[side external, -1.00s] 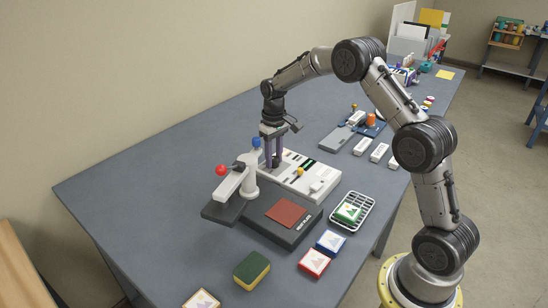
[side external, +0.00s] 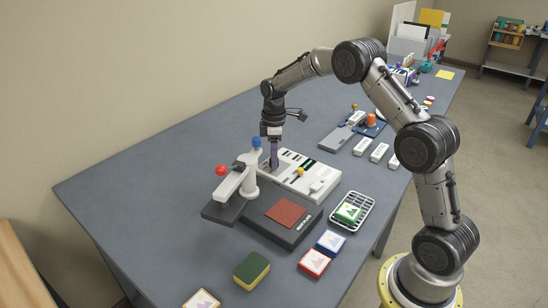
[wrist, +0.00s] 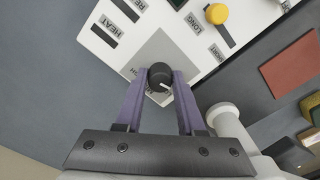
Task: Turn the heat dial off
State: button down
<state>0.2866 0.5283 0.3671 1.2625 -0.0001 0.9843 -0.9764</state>
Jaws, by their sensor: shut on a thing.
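The heat dial (wrist: 160,76) is a small dark round knob with a white pointer mark, on a grey square of the white control panel (wrist: 110,45). In the wrist view the mark points toward the lower right. My gripper (wrist: 159,78) has its two purple fingers shut on the dial's sides. In the side view my gripper (side external: 274,166) reaches straight down to the far left end of the panel (side external: 315,188), and the dial is hidden there. A HEAT label (wrist: 112,27) shows on the panel; lettering beside the dial is partly covered by a finger.
A press arm with a red ball (side external: 221,170) and a blue knob (side external: 256,142) stands close to the left of my gripper. A yellow knob (side external: 301,171) rises from the panel. A dark base with a red-brown plate (side external: 288,212) lies in front.

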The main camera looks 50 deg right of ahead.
jog(key=shift+r+n, duration=0.1)
jog(key=shift+n, duration=0.5)
jog(key=c, duration=0.5)
grip_release()
notch_tip(320, 180, up, 14)
jog(key=shift+f, duration=0.15)
